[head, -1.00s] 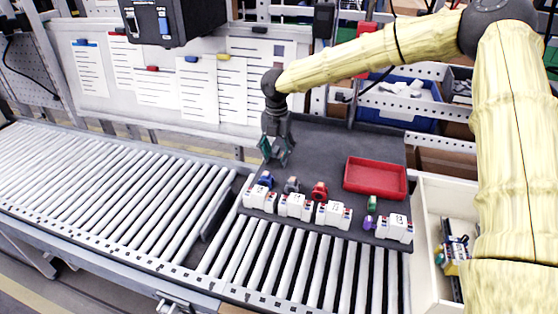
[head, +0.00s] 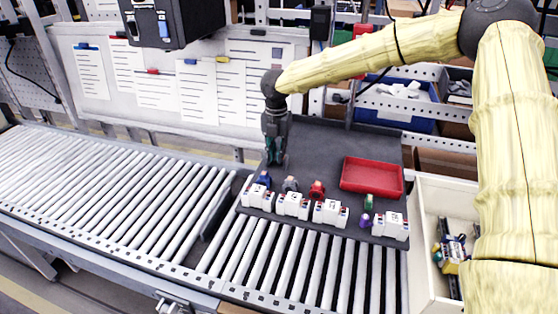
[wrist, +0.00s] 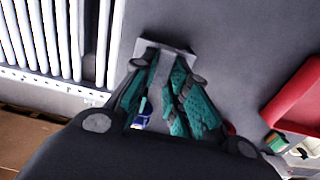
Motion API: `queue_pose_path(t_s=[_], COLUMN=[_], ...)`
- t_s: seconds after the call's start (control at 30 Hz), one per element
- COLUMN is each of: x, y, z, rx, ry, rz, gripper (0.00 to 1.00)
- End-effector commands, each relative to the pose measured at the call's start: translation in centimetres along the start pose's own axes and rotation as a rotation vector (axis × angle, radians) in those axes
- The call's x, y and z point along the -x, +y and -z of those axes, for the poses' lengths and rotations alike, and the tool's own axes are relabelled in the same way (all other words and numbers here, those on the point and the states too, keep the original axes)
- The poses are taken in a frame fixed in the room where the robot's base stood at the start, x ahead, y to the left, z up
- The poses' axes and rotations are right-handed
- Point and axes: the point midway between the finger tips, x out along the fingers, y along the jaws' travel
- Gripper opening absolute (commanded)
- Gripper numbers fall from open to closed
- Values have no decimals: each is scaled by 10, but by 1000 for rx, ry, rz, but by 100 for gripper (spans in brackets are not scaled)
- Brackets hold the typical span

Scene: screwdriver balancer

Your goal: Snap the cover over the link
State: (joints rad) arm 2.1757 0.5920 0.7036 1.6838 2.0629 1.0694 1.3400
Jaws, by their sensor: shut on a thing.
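My gripper (head: 274,162) hangs over the dark mat at its left side, behind the row of white blocks. In the wrist view its teal fingers (wrist: 166,78) close on a light grey piece (wrist: 165,46), perhaps the cover. Fingers hide part of the piece. Small clamp-like parts stand on the mat behind the blocks: blue (head: 264,179), grey (head: 290,184), red (head: 316,188), green (head: 368,201) and purple (head: 365,220). The blue part also shows between the fingers in the wrist view (wrist: 141,121). White blocks (head: 292,204) line the mat's front edge. I cannot make out which part is the link.
A red tray (head: 372,178) lies on the mat (head: 330,145) at the right. Roller conveyors (head: 110,195) run left and in front. A pale bin (head: 428,215) with mixed parts stands right.

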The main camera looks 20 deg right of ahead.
Motion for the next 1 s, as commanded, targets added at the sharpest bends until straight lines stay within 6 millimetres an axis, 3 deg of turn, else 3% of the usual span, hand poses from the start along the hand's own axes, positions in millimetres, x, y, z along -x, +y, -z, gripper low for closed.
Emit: queue_pose_path(t_s=[0.03,0.17,1.0], x=[-17,-12,48], y=[-6,-6,-2], z=[5,6,2], rx=[1,1,0], ry=[16,17,8], rz=[18,18,9], gripper=[0,0,0])
